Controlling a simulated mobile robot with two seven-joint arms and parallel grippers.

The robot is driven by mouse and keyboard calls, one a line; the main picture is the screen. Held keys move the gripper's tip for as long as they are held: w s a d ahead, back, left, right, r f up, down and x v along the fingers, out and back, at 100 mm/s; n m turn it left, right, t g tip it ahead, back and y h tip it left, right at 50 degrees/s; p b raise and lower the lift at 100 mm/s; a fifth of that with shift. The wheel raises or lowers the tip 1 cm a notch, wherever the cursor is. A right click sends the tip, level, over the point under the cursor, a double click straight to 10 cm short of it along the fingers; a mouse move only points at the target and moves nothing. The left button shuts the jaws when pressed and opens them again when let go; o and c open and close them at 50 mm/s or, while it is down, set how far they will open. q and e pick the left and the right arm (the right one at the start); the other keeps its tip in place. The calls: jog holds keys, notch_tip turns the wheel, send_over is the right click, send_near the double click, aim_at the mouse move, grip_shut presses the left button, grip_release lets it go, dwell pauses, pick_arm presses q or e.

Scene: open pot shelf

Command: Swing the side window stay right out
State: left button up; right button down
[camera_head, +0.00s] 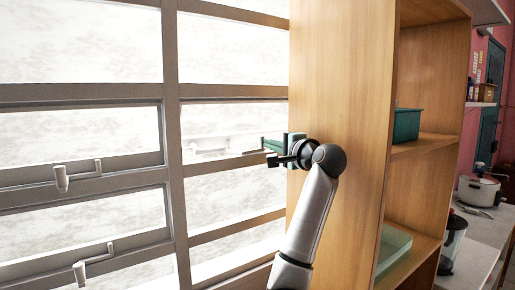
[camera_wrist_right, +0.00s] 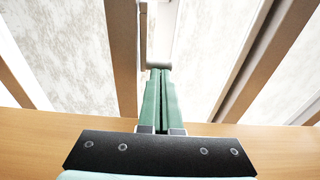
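The side window (camera_head: 225,118) is the narrow column of panes beside the wooden shelf. My right gripper (camera_head: 271,146) is in front of it, next to the shelf's side panel, with its green fingers pointing left toward the panes. In the right wrist view the green fingers (camera_wrist_right: 160,92) lie close together, with only a thin dark line between them. A grey rounded piece, seemingly the stay's end (camera_wrist_right: 159,58), shows just beyond their tips. I cannot tell if it touches them. The rest of the stay is hidden. My left gripper is not in view.
The wooden shelf (camera_head: 340,90) stands close on the right, with a green tray (camera_head: 407,124) inside. Two other stays, an upper one (camera_head: 62,178) and a lower one (camera_head: 80,272), are on the left window column. A pot (camera_head: 478,190) stands at far right.

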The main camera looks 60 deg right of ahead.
dwell(0.5)
jog(key=b+v, duration=0.3)
jog(key=v, duration=0.9)
jog(key=shift+s, duration=0.25)
